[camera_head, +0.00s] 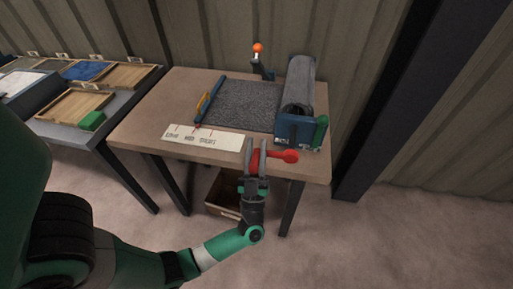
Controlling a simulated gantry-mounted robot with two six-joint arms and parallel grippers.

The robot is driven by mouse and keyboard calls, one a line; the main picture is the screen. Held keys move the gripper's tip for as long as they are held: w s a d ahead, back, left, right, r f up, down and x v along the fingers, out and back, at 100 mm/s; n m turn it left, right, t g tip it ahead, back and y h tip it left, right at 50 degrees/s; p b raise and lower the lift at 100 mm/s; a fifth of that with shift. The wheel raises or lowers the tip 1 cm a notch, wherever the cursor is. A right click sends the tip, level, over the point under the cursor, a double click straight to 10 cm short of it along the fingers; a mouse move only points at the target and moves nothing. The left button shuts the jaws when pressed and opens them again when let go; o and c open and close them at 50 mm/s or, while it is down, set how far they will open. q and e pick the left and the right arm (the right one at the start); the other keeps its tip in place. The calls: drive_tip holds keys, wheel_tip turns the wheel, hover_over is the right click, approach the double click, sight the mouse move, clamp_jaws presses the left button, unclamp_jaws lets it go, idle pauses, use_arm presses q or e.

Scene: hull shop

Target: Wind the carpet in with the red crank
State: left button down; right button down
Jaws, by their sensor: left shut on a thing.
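The grey carpet (240,104) lies flat on the table, with a blue bar (210,100) along its left edge. Its right part is wound as a thick roll (299,86) beside a blue housing (297,131). The red crank (288,156) is at the table's front edge, in front of the housing; its round red end points right. My left gripper (256,158) comes up from below and is shut on the red crank's left part. The fingers hide some of the crank, and I cannot tell how it joins the housing. My right gripper is not in view.
A green handle (321,132) stands right of the housing. An orange-topped lever (258,49) is behind the carpet. A white marked strip (202,138) lies at the table's front. A side table at left holds wooden trays (74,122) and a green block (92,120). A box (222,207) sits below.

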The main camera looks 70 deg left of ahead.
use_arm(q)
drive_tip(key=n+g, duration=0.1)
drive_tip(key=f+n+g+b, duration=0.1)
drive_tip(key=n, duration=0.1)
drive_tip(key=shift+f+g+y, duration=0.2)
drive_tip(key=shift+g+y, duration=0.2)
drive_tip(key=shift+s+f+b, duration=0.1)
drive_tip(key=shift+f+b, duration=0.15)
drive_tip(key=shift+b, duration=0.2)
drive_tip(key=shift+w+d+f+b, duration=0.1)
drive_tip(key=shift+w+f+b, duration=0.1)
drive_tip(key=shift+f+b, duration=0.4)
drive_tip(key=shift+w+d+f+b, duration=0.15)
drive_tip(key=shift+f+b, duration=0.15)
drive_tip(key=shift+f, duration=0.55)
drive_tip(key=shift+w+f+b, duration=0.2)
drive_tip(key=shift+f+b, duration=0.25)
drive_tip(key=shift+f, duration=0.25)
drive_tip(key=c, duration=1)
unclamp_jaws()
drive_tip(key=o, duration=0.4)
drive_tip(key=shift+s+a, duration=0.25)
drive_tip(key=shift+s, duration=0.25)
drive_tip(key=shift+w+d, duration=0.1)
drive_tip(key=shift+w, duration=0.1)
